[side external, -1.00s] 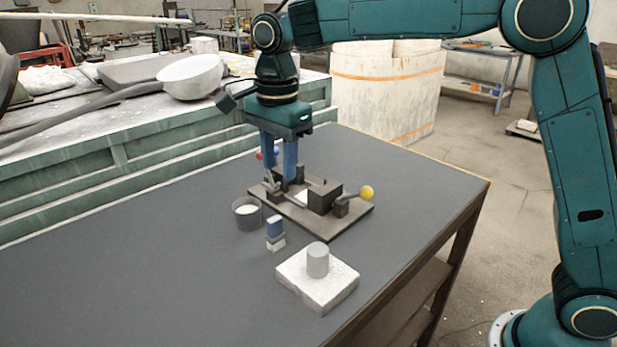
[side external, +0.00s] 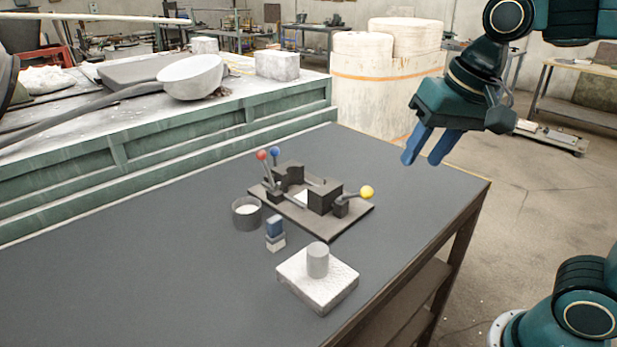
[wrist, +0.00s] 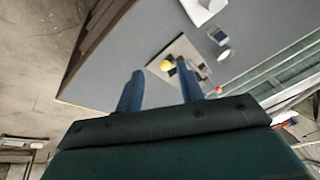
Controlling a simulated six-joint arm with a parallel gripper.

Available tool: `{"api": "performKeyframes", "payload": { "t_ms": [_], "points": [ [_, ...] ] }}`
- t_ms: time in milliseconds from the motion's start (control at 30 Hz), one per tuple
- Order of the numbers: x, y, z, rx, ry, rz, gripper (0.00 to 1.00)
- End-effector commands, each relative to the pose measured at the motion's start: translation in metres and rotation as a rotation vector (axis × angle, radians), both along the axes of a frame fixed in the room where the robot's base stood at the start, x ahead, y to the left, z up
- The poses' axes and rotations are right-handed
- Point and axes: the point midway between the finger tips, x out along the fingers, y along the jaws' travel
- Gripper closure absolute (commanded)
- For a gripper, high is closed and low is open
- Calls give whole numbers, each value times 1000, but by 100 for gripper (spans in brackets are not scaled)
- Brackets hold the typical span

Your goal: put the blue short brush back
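The blue short brush (side external: 275,232) has a blue top and a pale lower part, and stands upright on the grey table between the small cup and the white block. It also shows small in the wrist view (wrist: 217,36). My gripper (side external: 421,161) is high at the right end of the table, well away from the brush. Its two blue fingers are apart with nothing between them, and in the wrist view (wrist: 159,67) the gap between them is also empty.
A dark fixture (side external: 343,225) with red, blue and yellow knobs stands behind the brush. A grey cup (side external: 247,220) is to its left. A white block (side external: 332,287) with a grey cylinder (side external: 318,260) is in front. The table's (side external: 130,270) left part is clear.

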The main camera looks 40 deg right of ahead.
Motion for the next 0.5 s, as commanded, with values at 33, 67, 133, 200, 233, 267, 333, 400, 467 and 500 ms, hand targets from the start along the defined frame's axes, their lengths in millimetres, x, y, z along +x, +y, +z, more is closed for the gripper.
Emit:
{"api": "performKeyframes", "payload": {
  "t_ms": [33,67,133,200,233,267,333,400,467,500],
  "points": [
    [-13,-5,-3,-20,-22,44,62],
    [-20,-7,-6,-34,-33,74,62],
    [-35,-12,-12,-67,-59,144,62],
    [-49,-16,-19,-100,-83,211,62],
    [-54,-17,-22,-115,-93,237,62],
    [-59,-19,-25,-128,-102,262,62],
    [-69,-22,-31,-159,-120,314,62],
    [-77,-23,-37,-184,-132,357,62],
    [-82,-24,-41,-201,-142,384,62],
    [-84,-25,-43,-209,-147,397,62]
  ]
}}
